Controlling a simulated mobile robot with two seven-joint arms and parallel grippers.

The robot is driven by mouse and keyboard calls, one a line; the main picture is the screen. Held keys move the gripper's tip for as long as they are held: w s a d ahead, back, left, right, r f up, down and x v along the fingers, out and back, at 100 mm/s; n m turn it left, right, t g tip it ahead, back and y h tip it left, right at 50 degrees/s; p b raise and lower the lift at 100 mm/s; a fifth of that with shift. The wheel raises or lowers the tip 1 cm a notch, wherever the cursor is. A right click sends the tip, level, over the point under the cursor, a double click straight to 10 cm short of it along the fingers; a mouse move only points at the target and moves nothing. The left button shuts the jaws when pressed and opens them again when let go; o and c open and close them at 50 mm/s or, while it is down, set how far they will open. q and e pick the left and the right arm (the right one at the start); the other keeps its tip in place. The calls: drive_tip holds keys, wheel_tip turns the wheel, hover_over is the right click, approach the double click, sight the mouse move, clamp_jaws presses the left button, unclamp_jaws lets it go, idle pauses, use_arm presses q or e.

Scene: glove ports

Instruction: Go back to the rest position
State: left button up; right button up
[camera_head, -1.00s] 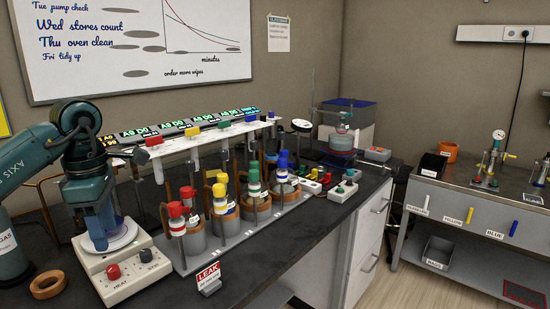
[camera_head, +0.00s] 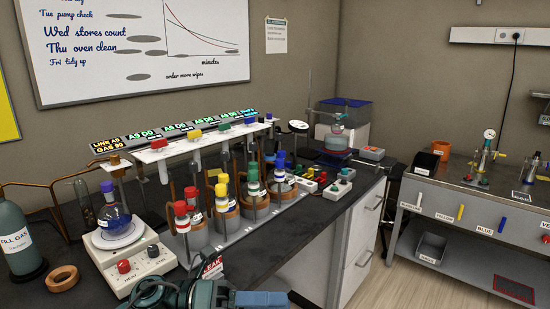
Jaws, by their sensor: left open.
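My left gripper (camera_head: 263,299) is low at the bottom edge of the head view, in front of the bench, with its teal wrist beside it. It is open, cut off by the frame, and no held object shows. My right gripper is out of view.
A teal gas cylinder (camera_head: 21,243) and a copper-coloured ring (camera_head: 63,278) are at the left. A rack of colour-capped bottles (camera_head: 254,196) fills the bench middle. A red-and-white leak sign (camera_head: 212,267) stands close behind my left wrist. A trolley (camera_head: 480,220) is at the right, with open floor before it.

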use_arm(q)
drive_tip(key=a+f+n+t+y+p, duration=0.1)
drive_tip(key=a+f+n+t+y, duration=0.35)
drive_tip(key=n+t, duration=0.75)
drive_tip(key=a+f+n+t+y+p, duration=0.1)
drive_tip(key=a+f+n+t+y, duration=0.35)
drive_tip(key=n, duration=1.35)
drive_tip(key=s+a+f+n+g+y, duration=0.2)
drive_tip(key=s+f+n+y, duration=0.1)
drive_tip(key=s+f+n, duration=0.2)
drive_tip(key=s+a+f+n+g+y+p, duration=0.1)
drive_tip(key=s+f+n, duration=0.4)
drive_tip(key=f, duration=0.5)
drive_tip(key=shift+s+a+f+g+y, duration=0.15)
drive_tip(key=shift+s+a+g+y, duration=0.75)
drive_tip(key=shift+y, duration=0.3)
drive_tip(key=shift+w+d, duration=0.1)
drive_tip(key=shift+d, duration=0.05)
